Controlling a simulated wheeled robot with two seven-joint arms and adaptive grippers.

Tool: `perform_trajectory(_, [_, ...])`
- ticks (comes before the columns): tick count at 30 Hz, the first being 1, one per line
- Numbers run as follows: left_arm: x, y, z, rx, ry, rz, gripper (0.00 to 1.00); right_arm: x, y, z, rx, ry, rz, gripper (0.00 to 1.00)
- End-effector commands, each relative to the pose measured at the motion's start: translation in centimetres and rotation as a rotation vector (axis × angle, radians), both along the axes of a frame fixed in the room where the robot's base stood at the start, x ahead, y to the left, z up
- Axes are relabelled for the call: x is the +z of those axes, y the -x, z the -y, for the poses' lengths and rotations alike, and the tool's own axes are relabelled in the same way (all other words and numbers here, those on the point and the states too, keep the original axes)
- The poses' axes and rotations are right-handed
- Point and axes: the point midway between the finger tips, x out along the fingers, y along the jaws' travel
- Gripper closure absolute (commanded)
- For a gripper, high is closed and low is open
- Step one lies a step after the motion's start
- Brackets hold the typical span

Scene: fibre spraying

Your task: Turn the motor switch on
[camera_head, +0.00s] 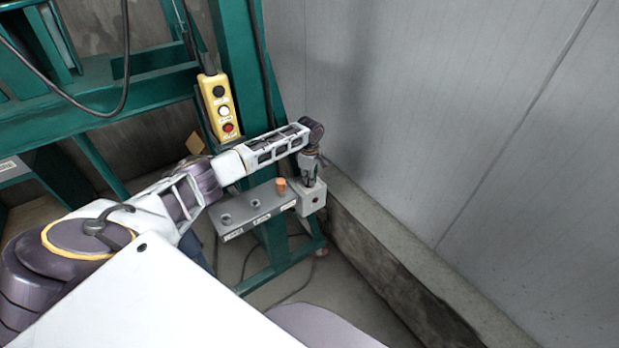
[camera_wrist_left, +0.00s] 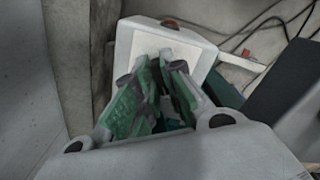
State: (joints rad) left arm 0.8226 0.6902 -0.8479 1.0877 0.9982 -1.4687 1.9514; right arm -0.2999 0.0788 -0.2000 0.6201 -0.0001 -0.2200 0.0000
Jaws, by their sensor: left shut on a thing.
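A small light grey switch box (camera_head: 312,201) sits at the right end of a grey control panel (camera_head: 235,228). My left gripper (camera_head: 309,184) points down onto the top of this box. In the left wrist view, the green-padded fingers of the left gripper (camera_wrist_left: 154,90) are close together against the face of the white switch box (camera_wrist_left: 205,52). They are shut on the switch on that face, which the fingers mostly hide. I cannot tell which way the switch is turned. My right gripper is not in view.
An orange knob (camera_head: 281,185) stands up from the panel close to the gripper. A yellow pendant control (camera_head: 219,108) with buttons hangs behind my left forearm. A green steel frame (camera_head: 236,45) stands behind. A grey wall (camera_head: 450,110) and concrete ledge (camera_head: 385,255) bound the right side.

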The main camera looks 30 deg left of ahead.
Motion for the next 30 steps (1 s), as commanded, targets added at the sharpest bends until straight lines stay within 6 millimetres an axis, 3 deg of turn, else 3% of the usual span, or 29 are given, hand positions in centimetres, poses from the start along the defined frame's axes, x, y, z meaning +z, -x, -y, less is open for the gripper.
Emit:
perform_trajectory(15, [0.2,0.1,0.1,-0.211,0.002,-0.002,1.0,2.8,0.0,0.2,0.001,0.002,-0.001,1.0])
perform_trajectory(30, [0.1,0.1,0.0,-0.513,0.001,0.001,1.0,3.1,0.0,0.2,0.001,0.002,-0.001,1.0])
